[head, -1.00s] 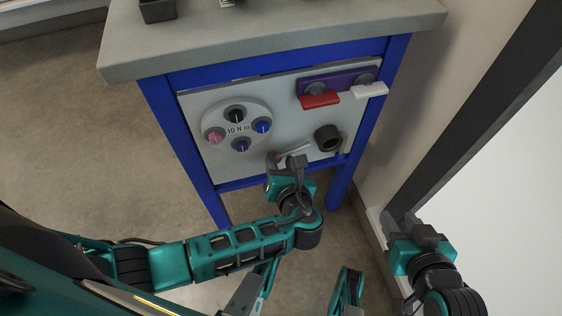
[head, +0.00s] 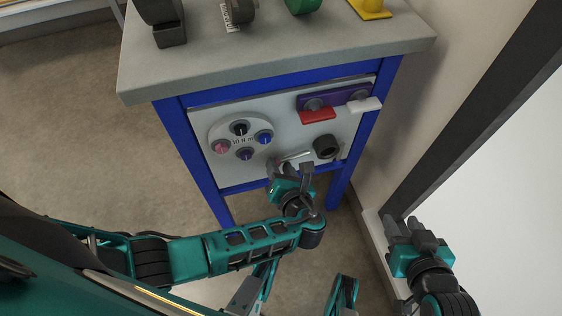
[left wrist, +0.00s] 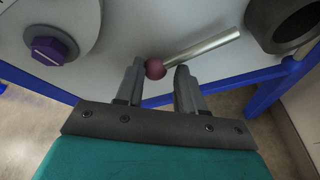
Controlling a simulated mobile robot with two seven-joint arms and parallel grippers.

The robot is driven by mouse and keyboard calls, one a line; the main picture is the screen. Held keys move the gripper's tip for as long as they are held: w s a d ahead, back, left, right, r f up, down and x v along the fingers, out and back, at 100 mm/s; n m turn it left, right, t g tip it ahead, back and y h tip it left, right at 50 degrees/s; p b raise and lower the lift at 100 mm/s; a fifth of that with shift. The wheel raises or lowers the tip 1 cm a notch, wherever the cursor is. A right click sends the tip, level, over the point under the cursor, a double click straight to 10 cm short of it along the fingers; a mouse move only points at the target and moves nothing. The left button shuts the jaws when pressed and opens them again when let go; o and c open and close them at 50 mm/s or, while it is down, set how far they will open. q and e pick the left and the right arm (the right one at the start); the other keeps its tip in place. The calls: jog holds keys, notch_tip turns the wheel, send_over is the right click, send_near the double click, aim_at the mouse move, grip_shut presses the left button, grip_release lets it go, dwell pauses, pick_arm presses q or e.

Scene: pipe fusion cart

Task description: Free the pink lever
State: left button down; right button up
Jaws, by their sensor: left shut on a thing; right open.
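The pink lever is a thin metal rod (left wrist: 205,47) with a dark pink ball (left wrist: 155,69) at its left end. In the left wrist view the rod slants up to the right toward a black ring. In the head view the rod (head: 295,156) shows low on the grey panel. My left gripper (left wrist: 160,70) is shut on the lever at its ball end, with one finger on each side. In the head view my left gripper (head: 289,167) partly hides the ball. My right gripper (head: 410,231) is open and empty at the right, away from the panel.
The panel (head: 205,172) carries a round plate with several coloured knobs, a black ring (head: 325,147), a red handle (head: 317,115) and a white handle (head: 364,105). Blue cart legs (head: 339,187) frame it. The grey top (head: 280,55) holds several objects. A wall stands right.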

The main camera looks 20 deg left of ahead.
pick_arm(q)
jog(key=shift+w+d+r, duration=0.1)
jog(key=shift+w+r, duration=0.15)
jog(key=shift+r, duration=0.2)
jog(key=c, duration=0.8)
grip_release()
jog(key=shift+o, duration=0.6)
jog(key=shift+s+f, duration=0.1)
jog(key=shift+f, duration=0.05)
